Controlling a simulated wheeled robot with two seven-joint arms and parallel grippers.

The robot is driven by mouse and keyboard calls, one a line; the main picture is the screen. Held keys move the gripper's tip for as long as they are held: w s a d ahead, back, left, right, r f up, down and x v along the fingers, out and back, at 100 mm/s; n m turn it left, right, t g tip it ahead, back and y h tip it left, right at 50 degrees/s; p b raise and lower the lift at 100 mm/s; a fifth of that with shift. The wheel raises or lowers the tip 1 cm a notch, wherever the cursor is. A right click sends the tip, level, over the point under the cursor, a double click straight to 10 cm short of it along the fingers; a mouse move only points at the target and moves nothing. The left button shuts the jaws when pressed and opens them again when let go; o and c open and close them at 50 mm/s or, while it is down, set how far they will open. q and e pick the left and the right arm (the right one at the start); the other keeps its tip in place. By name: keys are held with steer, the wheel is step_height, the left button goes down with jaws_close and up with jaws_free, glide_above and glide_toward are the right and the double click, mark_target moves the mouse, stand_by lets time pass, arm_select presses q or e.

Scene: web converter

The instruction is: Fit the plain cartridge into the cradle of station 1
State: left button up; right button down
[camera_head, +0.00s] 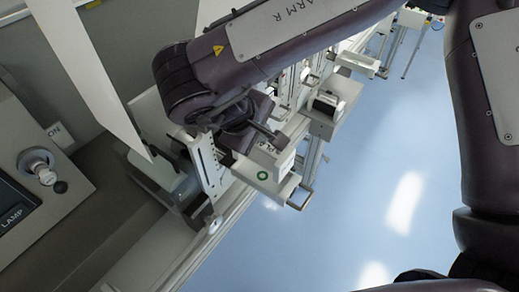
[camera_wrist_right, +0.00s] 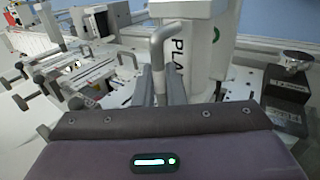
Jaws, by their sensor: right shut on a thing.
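The plain cartridge is a white block with a bent grey metal handle; in the right wrist view the cartridge (camera_wrist_right: 191,58) shows the letters "PLA", the rest cut off from sight. My right gripper (camera_wrist_right: 165,88) is shut on the handle, its two fingers either side of the bar. In the head view my right gripper (camera_head: 268,134) is at the white cartridge (camera_head: 272,157), over a white tray-like holder (camera_head: 281,190) on the machine's side. A green ring mark shows there. Whether the cartridge touches or sits in a cradle I cannot tell. My left gripper is out of view.
Another white station with a dark block (camera_head: 326,104) stands farther along the rail. A white panel (camera_head: 92,70) hangs at the left, near a control console with a knob (camera_head: 38,165). A metal-topped knob (camera_wrist_right: 297,60) is at the right in the wrist view. Blue floor lies clear.

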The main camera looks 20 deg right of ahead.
mark_target(258, 148)
steer(key=shift+w+f, duration=0.1)
steer(key=shift+f, duration=0.75)
step_height(258, 148, down, 4)
steer(key=shift+r+p, duration=0.1)
steer(key=shift+p, duration=0.7)
steer(key=shift+f, duration=0.25)
steer(key=shift+f, duration=0.15)
steer(key=c, duration=1.5)
jaws_free()
